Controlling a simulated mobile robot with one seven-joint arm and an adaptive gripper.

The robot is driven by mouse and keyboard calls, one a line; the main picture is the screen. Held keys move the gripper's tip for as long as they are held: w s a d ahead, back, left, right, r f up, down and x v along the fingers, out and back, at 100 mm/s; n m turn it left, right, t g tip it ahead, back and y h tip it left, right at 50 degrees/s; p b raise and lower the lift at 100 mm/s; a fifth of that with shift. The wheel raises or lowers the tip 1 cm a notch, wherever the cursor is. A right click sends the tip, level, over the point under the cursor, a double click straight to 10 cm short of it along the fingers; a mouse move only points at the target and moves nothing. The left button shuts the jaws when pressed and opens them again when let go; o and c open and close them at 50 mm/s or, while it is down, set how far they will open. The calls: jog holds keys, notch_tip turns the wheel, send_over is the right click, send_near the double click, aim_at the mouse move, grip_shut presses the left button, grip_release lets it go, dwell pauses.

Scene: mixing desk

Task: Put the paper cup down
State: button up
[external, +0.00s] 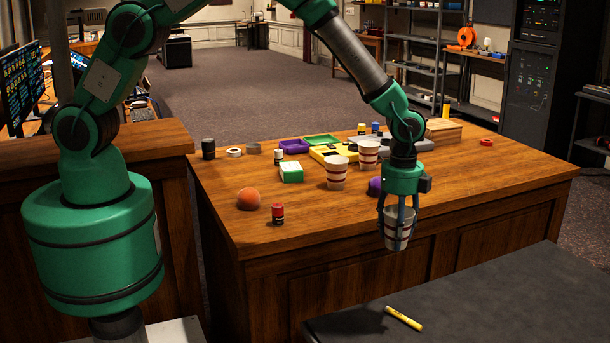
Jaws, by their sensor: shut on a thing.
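My gripper (398,222) is shut on a white paper cup with red bands (398,240). The held cup looks upright, with a finger on either side of it. In the picture it overlaps the front edge of the wooden desk (330,232); its exact height and whether it touches anything cannot be told. Two similar paper cups stand on the desk, one (336,173) left of my gripper and one (368,154) farther back.
The desk's right side is mostly clear. A dark surface (480,300) with a yellow marker (404,318) lies in front.

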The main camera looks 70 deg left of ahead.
notch_tip(320, 180, down, 18)
jog(key=shift+r, duration=0.2)
jog(key=b, duration=0.3)
send_over(443, 314)
jog(key=s, duration=0.1)
jog(key=shift+a+f, duration=0.3)
jog(key=shift+f, duration=0.5)
jog(key=shift+w+d, duration=0.3)
jog(key=shift+w, duration=0.3)
jog(key=shift+f+b, duration=0.3)
jog(key=shift+f, duration=1.45)
jog(key=shift+f, duration=0.2)
